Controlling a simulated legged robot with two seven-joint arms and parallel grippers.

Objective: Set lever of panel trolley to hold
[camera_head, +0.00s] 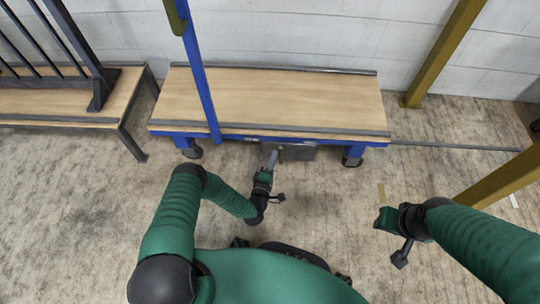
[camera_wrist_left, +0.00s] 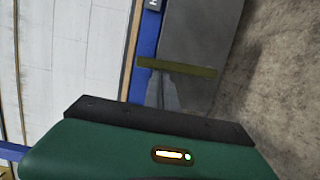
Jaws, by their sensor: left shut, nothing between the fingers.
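The panel trolley (camera_head: 270,98) has a wooden deck and a blue frame and stands by the wall. A grey box (camera_head: 300,153) hangs under its front edge; it also fills the upper middle of the left wrist view (camera_wrist_left: 205,35). A short olive bar, likely the lever (camera_wrist_left: 176,68), lies across the box face. My left gripper (camera_head: 272,158) is shut and empty, its tips close to the box and the bar. I cannot tell whether they touch. My right gripper (camera_head: 383,220) is apart from the trolley, over the floor; its fingers are unclear.
A blue post (camera_head: 195,65) rises at the trolley's left. A wooden bench with a dark rack (camera_head: 60,105) stands at the left. Yellow posts (camera_head: 440,55) stand at the right, one near my right arm. A grey rail (camera_head: 455,146) runs right from the trolley. Floor in front is clear.

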